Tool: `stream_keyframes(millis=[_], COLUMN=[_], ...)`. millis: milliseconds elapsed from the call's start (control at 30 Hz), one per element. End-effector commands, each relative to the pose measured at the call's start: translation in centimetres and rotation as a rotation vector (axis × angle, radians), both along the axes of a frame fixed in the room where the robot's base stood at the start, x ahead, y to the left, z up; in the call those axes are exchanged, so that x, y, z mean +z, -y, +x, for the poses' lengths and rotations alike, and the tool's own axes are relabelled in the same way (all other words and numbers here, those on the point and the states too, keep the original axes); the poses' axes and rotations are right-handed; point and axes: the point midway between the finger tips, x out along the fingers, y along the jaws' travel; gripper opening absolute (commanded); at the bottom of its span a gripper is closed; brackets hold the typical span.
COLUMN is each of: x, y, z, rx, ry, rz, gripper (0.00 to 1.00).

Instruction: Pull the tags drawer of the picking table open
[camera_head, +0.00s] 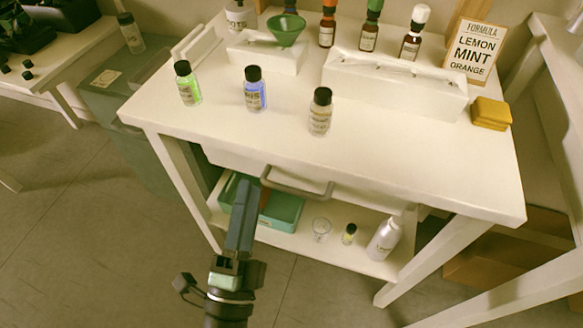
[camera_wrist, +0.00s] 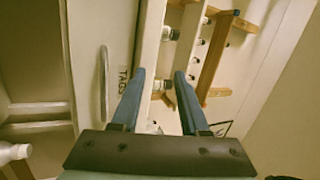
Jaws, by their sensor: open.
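The white picking table (camera_head: 240,125) stands in front of me. Its tags drawer (camera_head: 350,200) is under the top and looks shut. The drawer's grey bar handle (camera_head: 296,190) spans the middle of its front. In the wrist view, the handle (camera_wrist: 103,85) stands upright beside the "TAGS" lettering on the drawer front (camera_wrist: 122,65). My gripper (camera_head: 245,188) is in front of the drawer, left of the handle. In the wrist view, its two blue fingers (camera_wrist: 160,75) are apart with nothing gripped. The handle lies outside them, left of the left finger.
Small bottles (camera_head: 255,90) stand near the tabletop's front, with a white rack (camera_head: 395,85) and formula sign (camera_head: 474,50) behind. The lower shelf (camera_head: 275,238) holds a teal tray (camera_head: 283,212), a glass (camera_head: 321,230) and a white bottle (camera_head: 385,238). The floor at left is clear.

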Motion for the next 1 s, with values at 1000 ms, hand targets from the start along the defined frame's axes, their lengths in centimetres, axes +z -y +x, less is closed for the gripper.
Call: stream_keyframes(millis=[1000], x=[-5.9], y=[6.2], z=[5.0], rx=[-0.113], ry=[-0.146], rz=[0.18], gripper=[0.45])
